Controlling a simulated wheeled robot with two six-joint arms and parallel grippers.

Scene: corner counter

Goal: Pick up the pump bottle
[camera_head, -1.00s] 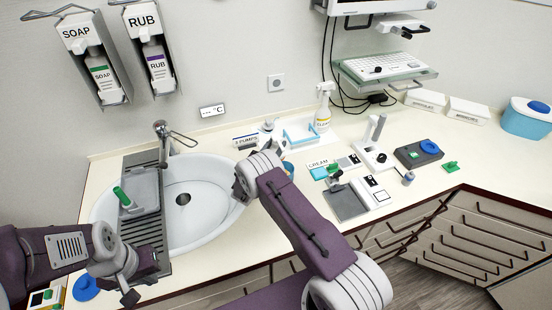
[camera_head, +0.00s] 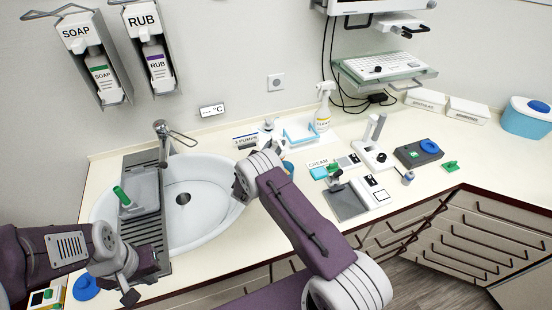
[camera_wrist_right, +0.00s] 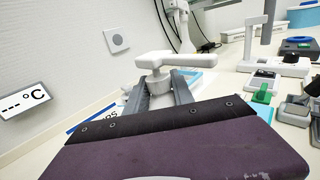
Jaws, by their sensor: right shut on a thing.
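The pump bottle's white pump head (camera_wrist_right: 168,59) stands up between the fingers of my right gripper (camera_wrist_right: 160,84) in the right wrist view. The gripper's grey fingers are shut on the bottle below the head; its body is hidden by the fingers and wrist. In the head view, the pump head (camera_head: 268,124) shows just beyond my right wrist, near the back wall. The bottle's base is hidden, so I cannot tell whether it touches the counter. My left gripper (camera_head: 130,297) hangs at the lower left, away from the bottle; its jaw opening is unclear.
A "3 PUMPS" sign (camera_head: 246,139) stands left of the bottle. A light-blue tray (camera_head: 300,133) and a spray bottle (camera_head: 324,108) stand close on its right. The sink (camera_head: 205,205) lies left of my right arm. Small devices and a "CREAM" card (camera_head: 318,162) occupy the counter to the right.

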